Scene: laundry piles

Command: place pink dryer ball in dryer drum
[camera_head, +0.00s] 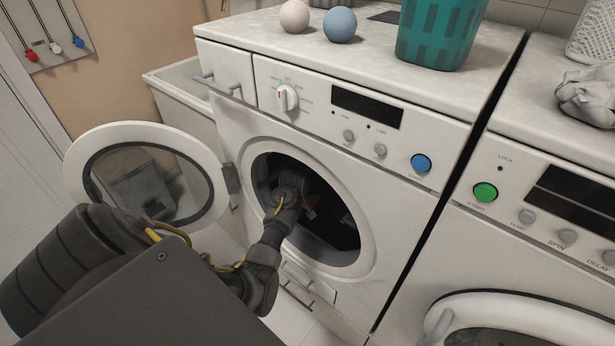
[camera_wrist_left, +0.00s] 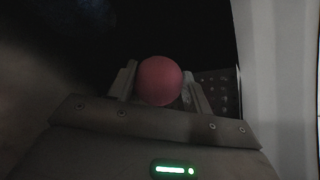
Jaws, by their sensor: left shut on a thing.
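The pink dryer ball (camera_wrist_left: 160,81) sits between the two fingers of my left gripper (camera_wrist_left: 160,88) in the left wrist view. The gripper is shut on it. In the head view my left arm reaches through the round opening of the left machine, and the gripper (camera_head: 308,208) is partly in shadow inside the dark drum (camera_head: 335,225). The ball cannot be made out in the head view. The left wrist view shows dark drum interior around the ball, with a perforated patch (camera_wrist_left: 215,90) to its right. My right gripper is in neither view.
The machine's round door (camera_head: 205,152) stands open to the left. A beige ball (camera_head: 295,16), a blue ball (camera_head: 340,24) and a teal basket (camera_head: 440,35) stand on top. A second machine (camera_head: 550,215) with its door shut stands at the right. The opening's rim (camera_head: 362,250) surrounds my arm.

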